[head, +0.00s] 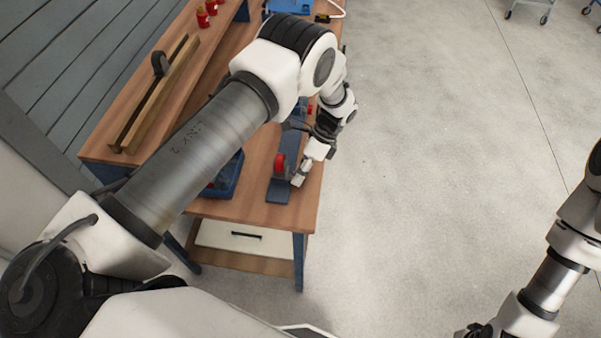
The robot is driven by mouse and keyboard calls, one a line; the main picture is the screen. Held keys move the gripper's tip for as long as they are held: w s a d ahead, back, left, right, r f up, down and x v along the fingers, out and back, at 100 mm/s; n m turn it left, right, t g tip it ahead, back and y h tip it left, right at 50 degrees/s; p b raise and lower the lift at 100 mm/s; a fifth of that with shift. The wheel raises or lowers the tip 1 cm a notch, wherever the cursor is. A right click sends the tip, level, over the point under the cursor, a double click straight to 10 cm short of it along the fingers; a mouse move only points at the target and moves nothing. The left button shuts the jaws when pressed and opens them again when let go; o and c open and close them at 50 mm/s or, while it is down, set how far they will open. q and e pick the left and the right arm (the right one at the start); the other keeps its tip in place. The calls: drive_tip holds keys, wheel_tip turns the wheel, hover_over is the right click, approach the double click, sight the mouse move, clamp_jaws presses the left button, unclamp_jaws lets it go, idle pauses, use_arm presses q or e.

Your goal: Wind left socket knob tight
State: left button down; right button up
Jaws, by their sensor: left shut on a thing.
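A red knob (280,164) shows on a blue-grey fixture (277,190) near the right front corner of the wooden bench. My left gripper (298,178) points down beside the knob on its right. Its fingers are close together at the knob's side and part of the grip is hidden by the gripper itself.
The wooden bench (254,211) has a drawer below. A blue bin (234,176) stands left of the fixture, partly behind my arm. A wooden rail (160,92) lies at the back left, with red items (207,12) beyond. Open concrete floor lies right.

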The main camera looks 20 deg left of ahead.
use_arm(q)
drive_tip(key=shift+f, duration=0.1)
drive_tip(key=c, duration=0.9)
unclamp_jaws()
drive_tip(key=shift+o, duration=0.2)
drive_tip(key=v, duration=1.2)
